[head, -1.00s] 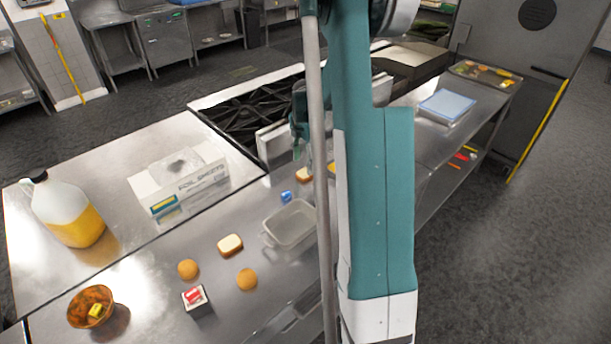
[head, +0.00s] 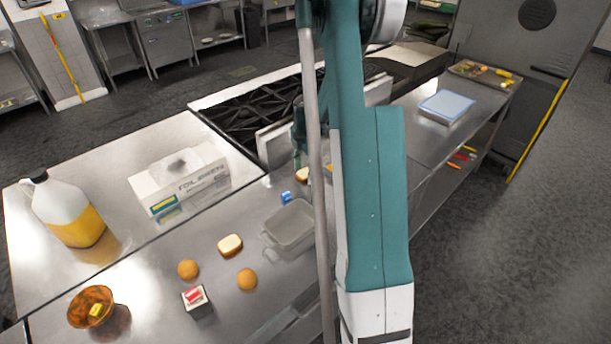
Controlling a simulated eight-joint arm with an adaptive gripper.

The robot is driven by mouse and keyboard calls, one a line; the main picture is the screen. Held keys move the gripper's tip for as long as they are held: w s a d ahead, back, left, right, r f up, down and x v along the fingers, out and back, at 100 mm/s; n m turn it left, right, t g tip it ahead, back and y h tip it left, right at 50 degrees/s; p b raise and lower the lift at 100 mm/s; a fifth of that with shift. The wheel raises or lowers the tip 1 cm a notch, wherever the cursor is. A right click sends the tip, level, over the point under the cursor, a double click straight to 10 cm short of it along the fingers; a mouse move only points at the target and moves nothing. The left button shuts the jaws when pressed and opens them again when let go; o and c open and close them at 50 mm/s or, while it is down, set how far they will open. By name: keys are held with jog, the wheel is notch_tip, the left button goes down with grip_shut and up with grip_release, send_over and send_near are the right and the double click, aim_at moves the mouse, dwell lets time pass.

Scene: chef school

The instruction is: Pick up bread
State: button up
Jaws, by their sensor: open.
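A slice of bread (head: 230,245) with a pale top and brown crust lies flat on the steel counter, left of a grey tray. A second bread piece (head: 301,175) lies farther back, beside a small blue item, partly hidden by my arm. My gripper (head: 297,160) hangs close to this farther bread, apparently just above or behind it. My gripper is open, with no object seen in it. Most of it is hidden behind my arm, so contact with the bread cannot be told.
The grey tray (head: 290,230) stands just in front of the farther bread, near the blue item (head: 287,197). A stove (head: 255,115) lies behind.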

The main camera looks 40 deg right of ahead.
aim_at(306, 172)
jog(key=shift+c, duration=0.5)
jog(key=c, duration=0.7)
jog(key=shift+c, duration=0.2)
notch_tip(306, 172, up, 10)
dwell(0.4)
dwell(0.4)
